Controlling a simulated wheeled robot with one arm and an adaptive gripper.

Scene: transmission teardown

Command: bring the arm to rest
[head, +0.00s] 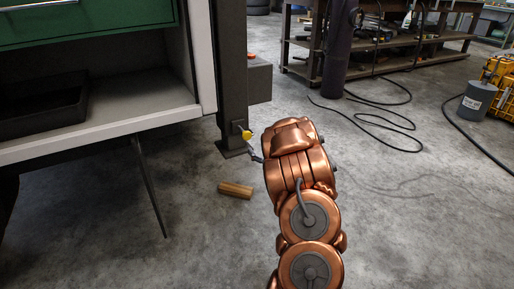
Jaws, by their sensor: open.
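My copper-coloured arm (297,190) rises from the bottom edge of the head view, right of the middle. Its rounded links stand in a line, and the far end (291,135) is bent over, above the floor. My gripper cannot be made out; the arm's own links hide whatever lies beyond them. A small yellow knob (246,134) on a thin grey lever shows just left of the arm's far end. I cannot tell whether the arm touches that lever.
A dark post (231,70) stands behind the arm, left of it. A white-edged bench (150,121) with a black tray (45,110) fills the left. A wooden block (235,190) lies on the floor. Cables (385,128) and a grey canister (477,101) are right.

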